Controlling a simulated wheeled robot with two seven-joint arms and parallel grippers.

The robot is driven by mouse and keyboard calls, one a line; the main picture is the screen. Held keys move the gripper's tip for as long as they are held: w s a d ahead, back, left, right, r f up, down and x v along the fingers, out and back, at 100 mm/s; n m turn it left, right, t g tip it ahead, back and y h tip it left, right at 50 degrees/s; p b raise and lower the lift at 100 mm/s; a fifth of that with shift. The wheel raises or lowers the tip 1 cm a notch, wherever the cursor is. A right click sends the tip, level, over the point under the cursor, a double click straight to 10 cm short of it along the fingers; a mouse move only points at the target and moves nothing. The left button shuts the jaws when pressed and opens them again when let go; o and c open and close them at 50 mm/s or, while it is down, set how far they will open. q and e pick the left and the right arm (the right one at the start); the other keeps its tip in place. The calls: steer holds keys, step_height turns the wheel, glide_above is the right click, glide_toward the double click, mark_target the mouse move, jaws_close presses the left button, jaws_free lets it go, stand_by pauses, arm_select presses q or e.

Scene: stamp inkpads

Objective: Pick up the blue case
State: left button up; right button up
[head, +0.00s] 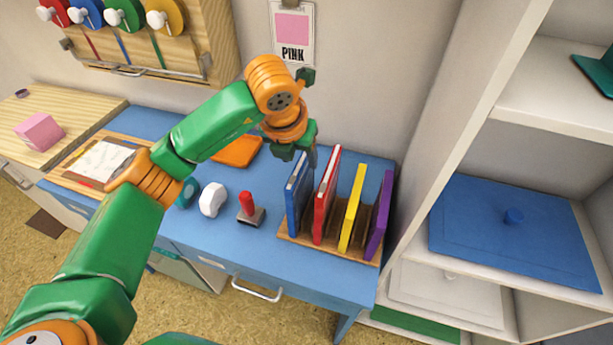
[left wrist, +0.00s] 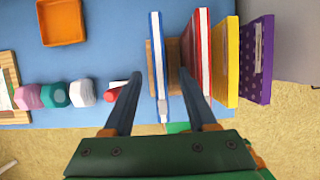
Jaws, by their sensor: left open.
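The blue case (head: 297,195) stands upright at the left end of a wooden rack (head: 332,247) on the blue desk, with red, yellow and purple cases to its right. My left gripper (head: 308,155) is above the blue case in the head view. In the left wrist view the blue case (left wrist: 158,65) lies between the two open fingers of my left gripper (left wrist: 160,98). One finger is on its left, and the other is between it and the red case (left wrist: 203,55). I cannot tell whether either finger touches it. My right gripper is not seen.
The yellow case (head: 351,208) and purple case (head: 379,215) stand close by in the rack. A red-handled stamp (head: 248,208) and a white object (head: 212,199) are left of it. An orange tray (left wrist: 61,22) lies behind. A white shelf (head: 455,130) rises on the right.

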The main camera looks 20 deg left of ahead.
mark_target(301, 163)
arm_select(q)
steer(key=shift+w+d+f, duration=0.1)
steer(key=shift+w+f, duration=0.05)
steer(key=shift+w, duration=0.15)
steer(key=p+x, duration=0.3)
steer(key=shift+s+f, duration=0.1)
steer(key=shift+f, duration=0.05)
steer(key=x, duration=0.2)
steer(key=shift+f, duration=0.4)
steer(key=shift+w+f, duration=0.15)
steer(key=shift+w, duration=0.05)
steer(key=shift+f+b, duration=0.25)
steer(key=shift+b, duration=0.2)
jaws_close()
stand_by(0.9)
